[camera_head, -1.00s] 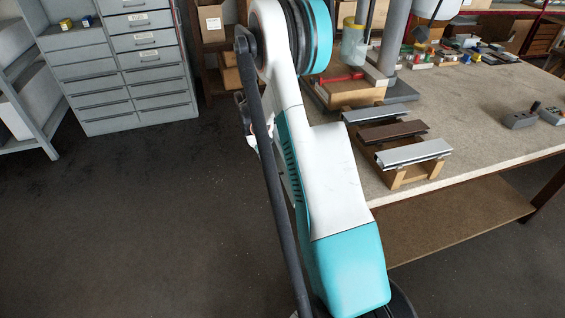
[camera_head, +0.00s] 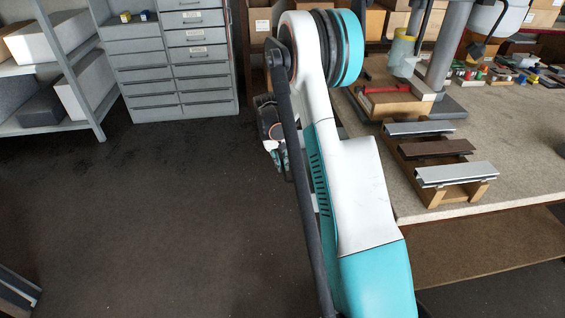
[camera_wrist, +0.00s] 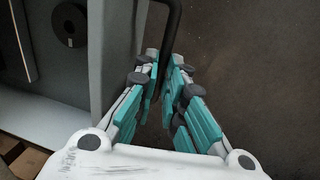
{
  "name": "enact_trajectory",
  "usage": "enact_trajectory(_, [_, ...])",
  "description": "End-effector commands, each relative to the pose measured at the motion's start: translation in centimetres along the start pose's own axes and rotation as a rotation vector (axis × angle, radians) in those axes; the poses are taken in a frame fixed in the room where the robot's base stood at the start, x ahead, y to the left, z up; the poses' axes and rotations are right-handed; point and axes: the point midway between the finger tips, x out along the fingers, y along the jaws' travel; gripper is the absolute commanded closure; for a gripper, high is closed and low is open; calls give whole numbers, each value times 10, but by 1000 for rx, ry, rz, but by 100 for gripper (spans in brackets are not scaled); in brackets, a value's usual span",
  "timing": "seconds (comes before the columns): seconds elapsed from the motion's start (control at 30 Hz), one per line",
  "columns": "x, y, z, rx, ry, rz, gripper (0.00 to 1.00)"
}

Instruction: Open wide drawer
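A grey cabinet (camera_head: 244,62) stands at the upper left of the head view, its two columns of drawers (camera_head: 206,86) flush and closed as far as I can see. Some upper drawers carry pale labels. My arm hides what lies to its right. My gripper (camera_head: 273,140) shows partly behind my arm in the head view, well in front of the cabinet. In the wrist view my gripper (camera_wrist: 165,58) has its fingers apart. A dark curved bar (camera_wrist: 172,22) runs down between or behind the fingertips; I cannot tell whether it touches them or what it belongs to.
A workbench (camera_head: 420,200) on the right holds a rack of metal profiles (camera_head: 455,172) and a stand. Grey shelves (camera_head: 75,62) with boxes stand at the far left. Dark floor (camera_head: 150,220) is clear at the left and middle. A grey panel fills the wrist view's left.

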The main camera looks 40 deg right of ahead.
Motion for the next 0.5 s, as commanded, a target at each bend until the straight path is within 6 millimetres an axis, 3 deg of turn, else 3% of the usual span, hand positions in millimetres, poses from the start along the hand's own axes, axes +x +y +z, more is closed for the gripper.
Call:
enact_trajectory(0.07, [0, 0, 0, 0, 0, 0, 70])
enact_trajectory(0.5, [-7, 0, 0, 0, 0, 0, 70])
